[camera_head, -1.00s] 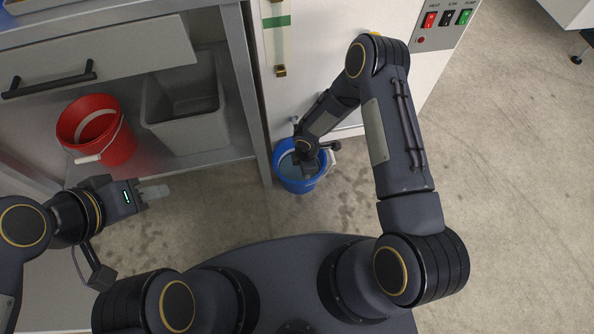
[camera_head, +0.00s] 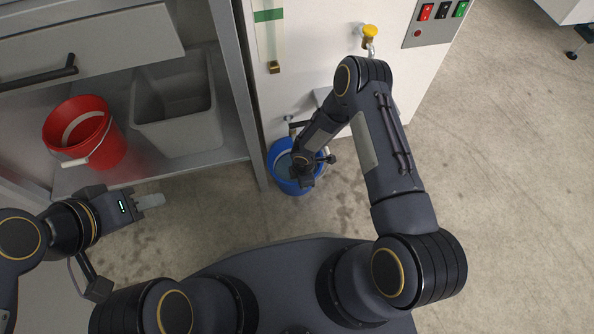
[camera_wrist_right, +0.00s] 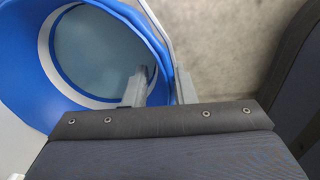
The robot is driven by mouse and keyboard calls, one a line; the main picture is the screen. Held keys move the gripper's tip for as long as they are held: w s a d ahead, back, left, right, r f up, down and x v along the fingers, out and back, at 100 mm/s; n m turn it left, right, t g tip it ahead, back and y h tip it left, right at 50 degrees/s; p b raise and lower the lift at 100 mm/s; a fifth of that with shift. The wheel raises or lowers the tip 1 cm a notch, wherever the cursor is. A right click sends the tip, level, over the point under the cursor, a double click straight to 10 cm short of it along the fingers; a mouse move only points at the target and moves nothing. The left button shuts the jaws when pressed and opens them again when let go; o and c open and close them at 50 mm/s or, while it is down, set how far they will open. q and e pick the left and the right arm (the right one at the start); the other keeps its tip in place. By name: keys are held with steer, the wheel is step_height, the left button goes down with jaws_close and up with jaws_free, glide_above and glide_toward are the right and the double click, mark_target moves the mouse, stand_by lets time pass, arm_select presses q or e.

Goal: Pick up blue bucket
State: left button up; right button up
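The blue bucket (camera_head: 284,179) stands by the foot of the white cabinet, with bluish water-like contents inside. My right gripper is over its right side in the head view, where the wrist hides part of the bucket. In the right wrist view, the bucket (camera_wrist_right: 22,75) fills the upper left. My right gripper (camera_wrist_right: 162,88) has one finger inside the rim and one outside, spread apart with the blue rim between them. Firm contact is not clear. My left gripper (camera_head: 150,201) is empty at the left, away from the bucket; its finger gap is not clear.
A red bucket (camera_head: 112,152) and a grey bin (camera_head: 180,137) sit on the low shelf at the left. A cabinet post (camera_head: 238,100) stands between them and the blue bucket. A yellow knob (camera_head: 370,31) is on the white cabinet (camera_head: 310,60). The floor at right is clear.

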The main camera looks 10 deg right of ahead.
jaws_close()
stand_by(1.1)
